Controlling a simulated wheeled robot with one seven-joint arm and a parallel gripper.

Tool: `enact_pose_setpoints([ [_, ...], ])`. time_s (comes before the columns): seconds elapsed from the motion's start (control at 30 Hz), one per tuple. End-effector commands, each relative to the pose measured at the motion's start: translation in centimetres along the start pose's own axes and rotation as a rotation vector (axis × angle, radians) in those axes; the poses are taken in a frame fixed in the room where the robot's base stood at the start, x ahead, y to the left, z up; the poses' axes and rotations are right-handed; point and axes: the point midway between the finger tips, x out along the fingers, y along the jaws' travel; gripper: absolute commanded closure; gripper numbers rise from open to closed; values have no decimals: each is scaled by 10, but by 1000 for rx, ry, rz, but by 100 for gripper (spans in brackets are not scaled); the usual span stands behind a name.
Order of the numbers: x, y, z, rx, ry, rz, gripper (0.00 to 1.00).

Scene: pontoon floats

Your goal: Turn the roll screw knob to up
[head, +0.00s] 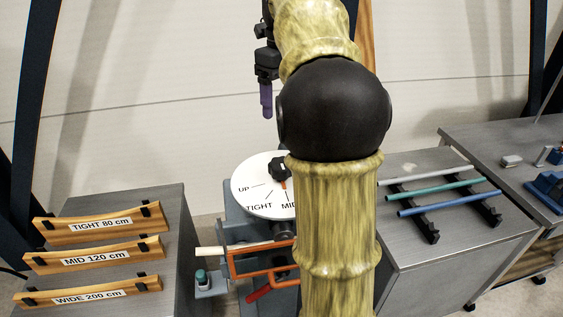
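The roll screw knob (279,168) is black with several lobes and sits on a round white dial (247,179) at the centre of the head view. Its orange pointer (283,184) points down toward the MID label. The UP label (244,189) is at the dial's left, with TIGHT between UP and MID. The dial's right part is hidden behind my arm. My gripper (266,112) hangs with purple fingers pointing down, above the knob in the picture and apart from it. It is seen edge-on, so its opening cannot be told. Nothing shows between its fingers.
Wooden pieces marked TIGHT 80 cm (100,225), MID 120 cm (96,257) and WIDE 200 cm (90,292) stand on the left cabinet. An orange frame (262,245) lies below the dial. Coloured rods (442,190) rest on black racks at right.

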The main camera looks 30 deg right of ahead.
Motion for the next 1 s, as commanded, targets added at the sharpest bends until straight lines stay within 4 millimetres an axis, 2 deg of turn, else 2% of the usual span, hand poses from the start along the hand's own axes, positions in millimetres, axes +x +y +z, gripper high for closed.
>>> enact_pose_setpoints([
  [0.37,51,6,3,-15,3,2,24],
  [1.0,153,5,2,-10,3,2,24],
])
